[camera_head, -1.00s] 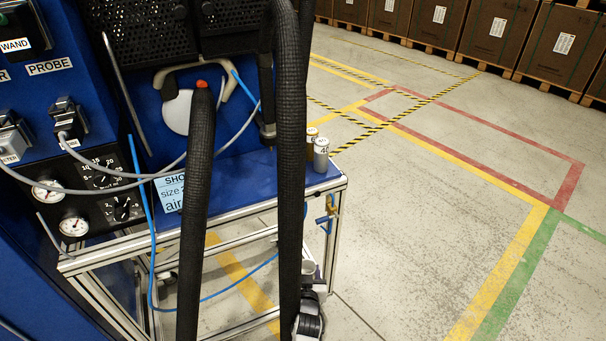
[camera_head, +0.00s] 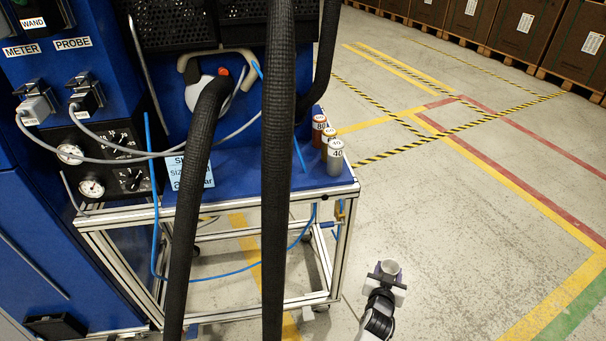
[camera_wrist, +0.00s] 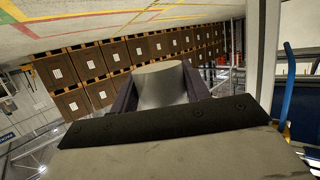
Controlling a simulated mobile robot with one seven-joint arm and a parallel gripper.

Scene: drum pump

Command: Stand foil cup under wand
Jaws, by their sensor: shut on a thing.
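The foil cup (camera_head: 389,267) is a small grey cup, upright in my gripper (camera_head: 386,275) low in the head view. My gripper is to the right of the cart, over the floor and apart from the frame. In the wrist view the cup's pale side (camera_wrist: 162,84) sits between the two dark purple fingers (camera_wrist: 162,92), which are shut on it. A WAND label (camera_head: 33,22) marks the blue cabinet at upper left. A thin grey rod (camera_head: 145,70) slants down beside the cabinet; I cannot tell whether it is the wand.
The blue cart top (camera_head: 310,183) holds several labelled canisters (camera_head: 335,157) at its right end. Two thick black hoses (camera_head: 277,170) cross in front of the cart. A blue tube (camera_head: 250,272) loops below its top. Open floor (camera_head: 450,220) lies right; boxed pallets (camera_head: 520,28) stand behind.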

